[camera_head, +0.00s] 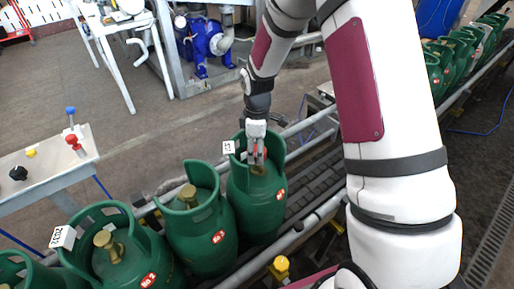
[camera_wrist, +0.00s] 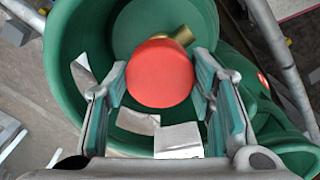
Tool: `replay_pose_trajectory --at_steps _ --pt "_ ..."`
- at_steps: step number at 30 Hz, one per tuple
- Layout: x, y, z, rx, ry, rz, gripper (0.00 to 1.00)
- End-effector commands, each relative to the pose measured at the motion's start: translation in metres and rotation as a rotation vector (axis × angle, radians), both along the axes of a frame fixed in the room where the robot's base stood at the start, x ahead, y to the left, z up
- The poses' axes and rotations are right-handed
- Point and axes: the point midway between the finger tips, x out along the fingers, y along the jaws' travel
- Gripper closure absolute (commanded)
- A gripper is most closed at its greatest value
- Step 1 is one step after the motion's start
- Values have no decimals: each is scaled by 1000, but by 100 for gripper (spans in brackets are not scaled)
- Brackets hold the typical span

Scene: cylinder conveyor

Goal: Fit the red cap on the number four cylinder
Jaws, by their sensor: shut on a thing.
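The red cap (camera_wrist: 160,73) sits between the fingers of my gripper (camera_wrist: 160,88) in the wrist view. My gripper is shut on it. In the head view my gripper (camera_head: 257,152) points down inside the collar of the farthest green cylinder (camera_head: 258,205) in the near row; a little of the cap shows red between the fingers. That cylinder's red label is too small to read surely; it follows those marked No.2 and No.3. In the wrist view its brass valve (camera_wrist: 183,36) shows beyond the cap, partly hidden by it. I cannot tell whether cap and valve touch.
Cylinder No.3 (camera_head: 207,240) and cylinder No.2 (camera_head: 120,255) stand close on the near side, on the roller conveyor (camera_head: 305,190) with metal rails. A button panel (camera_head: 45,160) stands at left. More green cylinders (camera_head: 455,55) line the conveyor at upper right.

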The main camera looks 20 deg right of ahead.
Motion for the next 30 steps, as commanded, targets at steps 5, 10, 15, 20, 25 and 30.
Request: replay_pose_trajectory --at_steps 5,10,15,20,25,30 --pt "0 0 -5 0 1 0 70" --pt "0 0 -9 0 1 0 70" --pt "0 0 -8 0 1 0 27" --pt "0 0 -8 0 1 0 27" --pt "0 0 -6 0 0 0 27" --pt "1 0 13 0 -4 -1 27"
